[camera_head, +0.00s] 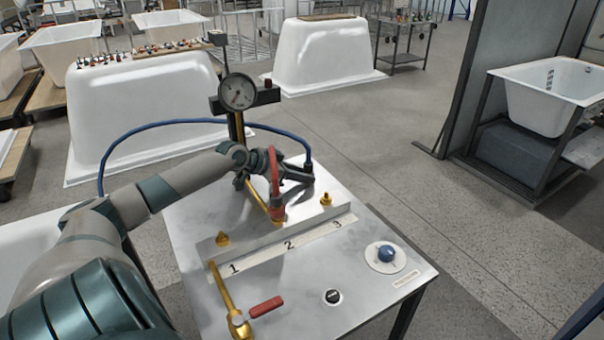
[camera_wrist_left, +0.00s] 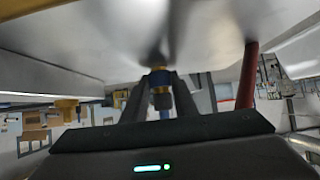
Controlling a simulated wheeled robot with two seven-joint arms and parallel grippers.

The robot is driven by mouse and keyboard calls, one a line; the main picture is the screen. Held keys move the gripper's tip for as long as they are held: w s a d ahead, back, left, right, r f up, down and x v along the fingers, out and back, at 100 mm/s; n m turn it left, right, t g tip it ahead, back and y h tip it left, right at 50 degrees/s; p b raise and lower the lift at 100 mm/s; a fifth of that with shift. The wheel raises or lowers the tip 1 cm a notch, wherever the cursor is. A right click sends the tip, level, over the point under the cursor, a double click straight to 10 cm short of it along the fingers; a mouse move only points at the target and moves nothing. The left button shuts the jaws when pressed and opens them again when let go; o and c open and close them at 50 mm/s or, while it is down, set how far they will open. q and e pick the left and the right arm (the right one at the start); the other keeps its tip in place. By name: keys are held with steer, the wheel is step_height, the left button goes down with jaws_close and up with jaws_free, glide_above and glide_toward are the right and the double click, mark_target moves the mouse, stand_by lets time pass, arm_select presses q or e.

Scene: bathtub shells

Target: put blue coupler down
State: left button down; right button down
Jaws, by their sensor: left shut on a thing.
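The blue coupler (camera_head: 308,166) is at the end of a blue hose, above the back right part of the metal bench top (camera_head: 330,285). My left gripper (camera_head: 300,176) reaches over the bench and is shut on it. In the left wrist view the coupler (camera_wrist_left: 160,88) sits between the two dark fingers (camera_wrist_left: 160,100), close to the grey metal surface. I cannot tell whether it touches that surface. A red coupler (camera_head: 277,208) with a red hose stands at the place marked 2. My right gripper is not in view.
Brass fittings (camera_head: 222,239) (camera_head: 326,200) stand at places 1 and 3. A pressure gauge (camera_head: 238,92) rises behind. A brass lever with a red handle (camera_head: 266,307), a black button (camera_head: 332,296) and a blue knob (camera_head: 386,254) are in front.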

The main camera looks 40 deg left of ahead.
arm_select(q)
steer(key=c, duration=1.4)
jaws_free()
steer(key=shift+f, duration=0.1)
steer(key=shift+c, duration=0.2)
steer(key=shift+r, duration=0.2)
steer(key=shift+s+a+r, duration=0.2)
steer(key=shift+s+a, duration=0.05)
steer(key=shift+s, duration=0.3)
steer(key=shift+v, duration=5.4)
